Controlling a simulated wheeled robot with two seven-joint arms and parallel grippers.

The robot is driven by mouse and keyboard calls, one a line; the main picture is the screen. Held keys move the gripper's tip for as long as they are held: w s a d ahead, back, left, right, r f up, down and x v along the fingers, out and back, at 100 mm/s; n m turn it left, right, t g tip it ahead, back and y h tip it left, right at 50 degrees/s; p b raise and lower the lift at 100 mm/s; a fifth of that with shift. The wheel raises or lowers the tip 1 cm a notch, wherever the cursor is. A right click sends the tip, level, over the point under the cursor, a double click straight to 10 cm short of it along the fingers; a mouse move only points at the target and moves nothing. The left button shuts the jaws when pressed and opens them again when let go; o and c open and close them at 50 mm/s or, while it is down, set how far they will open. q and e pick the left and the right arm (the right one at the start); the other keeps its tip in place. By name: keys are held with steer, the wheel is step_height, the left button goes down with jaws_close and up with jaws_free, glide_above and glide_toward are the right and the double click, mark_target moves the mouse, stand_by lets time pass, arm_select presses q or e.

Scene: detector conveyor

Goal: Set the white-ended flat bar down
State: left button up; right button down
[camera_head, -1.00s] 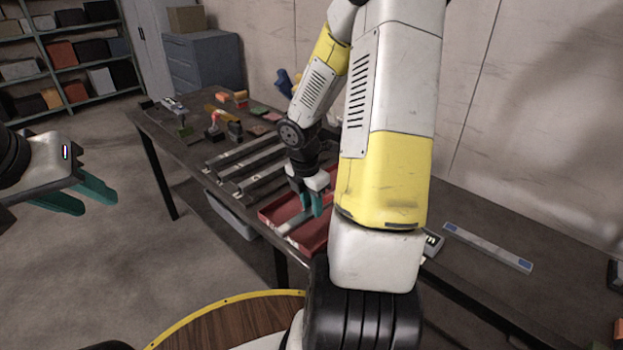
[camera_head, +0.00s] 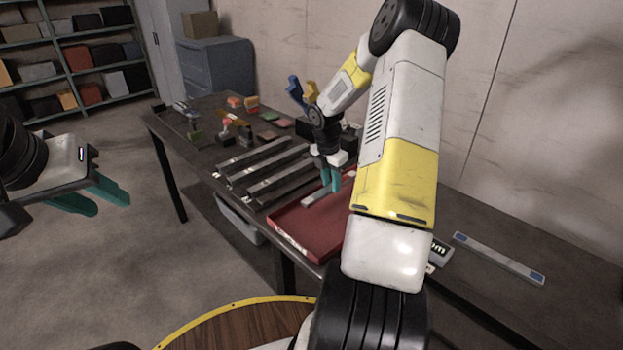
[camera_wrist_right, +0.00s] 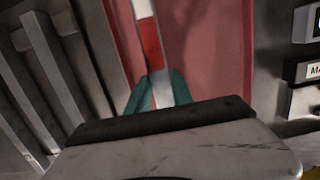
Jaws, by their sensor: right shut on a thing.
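My right gripper (camera_head: 331,187) is shut on a flat bar (camera_head: 316,197) over the back part of the red tray (camera_head: 300,232). In the right wrist view the teal fingers (camera_wrist_right: 158,92) close on both sides of the bar (camera_wrist_right: 149,38), which shows a white end and a red band. The red tray surface (camera_wrist_right: 205,45) lies behind it. I cannot tell whether the bar touches the tray floor. My left gripper (camera_head: 102,200) is open and empty at the left, away from the table.
Several long grey bars (camera_head: 262,165) lie in a rack left of the tray. A blue-ended bar (camera_head: 498,257) lies on the table at right. Small parts and tools (camera_head: 235,125) cover the far table end. A labelled box (camera_head: 441,252) is partly hidden by my right arm.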

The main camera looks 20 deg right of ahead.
mark_target(331, 186)
steer(key=shift+w+d+f, duration=0.1)
steer(key=shift+w+f, duration=0.1)
steer(key=shift+f, duration=1.5)
steer(key=shift+f, duration=0.15)
steer(key=c, duration=1.1)
jaws_free()
step_height(331, 186, up, 12)
steer(key=a, duration=0.2)
steer(key=s+a+r+m+t, duration=0.2)
steer(key=s+a+r+m, duration=0.75)
steer(key=r, duration=0.45)
steer(key=s+a+r+m+t+y, duration=0.1)
steer(key=s+a+m, duration=0.2)
steer(key=s+m, duration=0.1)
steer(key=s+a+r+m+t+y, duration=0.1)
steer(key=s+a+r+m, duration=0.1)
steer(key=s, duration=0.5)
steer(key=s+a+r+m+t+y, duration=0.1)
steer(key=s+a+r+m, duration=0.1)
steer(key=s+a+m, duration=0.3)
steer(key=shift+s+r+m+t+y, duration=0.1)
steer(key=shift+s+m+t+y, duration=0.3)
steer(key=shift+m, duration=0.35)
